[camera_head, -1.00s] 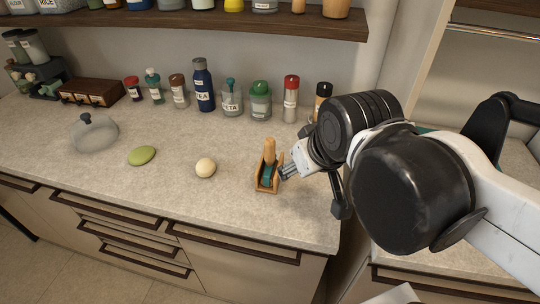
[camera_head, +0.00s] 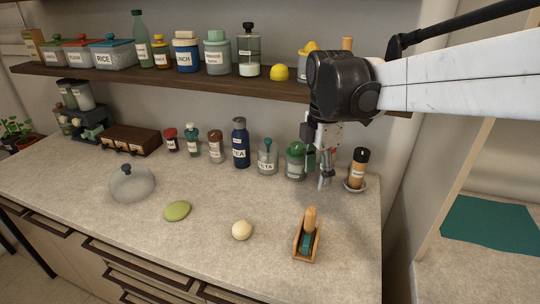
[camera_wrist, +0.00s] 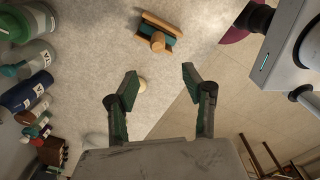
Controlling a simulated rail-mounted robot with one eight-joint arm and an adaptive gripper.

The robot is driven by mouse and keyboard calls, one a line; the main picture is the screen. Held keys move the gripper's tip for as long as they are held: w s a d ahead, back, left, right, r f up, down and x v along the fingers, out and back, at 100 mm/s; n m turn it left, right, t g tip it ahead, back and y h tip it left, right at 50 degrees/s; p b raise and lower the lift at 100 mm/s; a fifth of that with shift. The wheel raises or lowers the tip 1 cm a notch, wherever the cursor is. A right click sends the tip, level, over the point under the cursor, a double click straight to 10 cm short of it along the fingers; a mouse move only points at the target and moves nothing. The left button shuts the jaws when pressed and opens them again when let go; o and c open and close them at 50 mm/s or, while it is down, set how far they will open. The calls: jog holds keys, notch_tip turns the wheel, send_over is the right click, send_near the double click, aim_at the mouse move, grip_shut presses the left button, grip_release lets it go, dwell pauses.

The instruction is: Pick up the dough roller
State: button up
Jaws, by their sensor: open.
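A wooden piece with a teal middle (camera_head: 307,240) and an upright light-wood handle sits on the counter at the front right; it looks like the dough roller, in or on a wooden holder. In the wrist view, the same wooden and teal piece (camera_wrist: 158,36) shows at the top, ahead of the fingers. My gripper (camera_head: 325,183) hangs above the counter, behind and above that piece and apart from it. In the wrist view, my gripper (camera_wrist: 160,78) has its two fingers spread wide with nothing held.
A cream ball (camera_head: 242,230) and a green oval (camera_head: 177,211) lie left of the roller. Several jars and bottles, including a blue one (camera_head: 240,142), line the wall. A brown-topped shaker (camera_head: 357,168) stands right of my gripper. A loaded shelf (camera_head: 150,82) runs above.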

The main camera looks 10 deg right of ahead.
aim_at(312, 208)
notch_tip(312, 208, down, 9)
jog(key=shift+w+r, duration=0.15)
jog(key=shift+r, duration=0.05)
jog(key=shift+w+d+f+p, duration=0.1)
jog(key=shift+f+p, duration=0.05)
jog(key=shift+f, duration=1.15)
jog(key=shift+w+d+f+p, duration=0.1)
jog(key=shift+f+p, duration=0.05)
jog(key=shift+f, duration=1.15)
jog(key=shift+c, duration=0.5)
grip_shut()
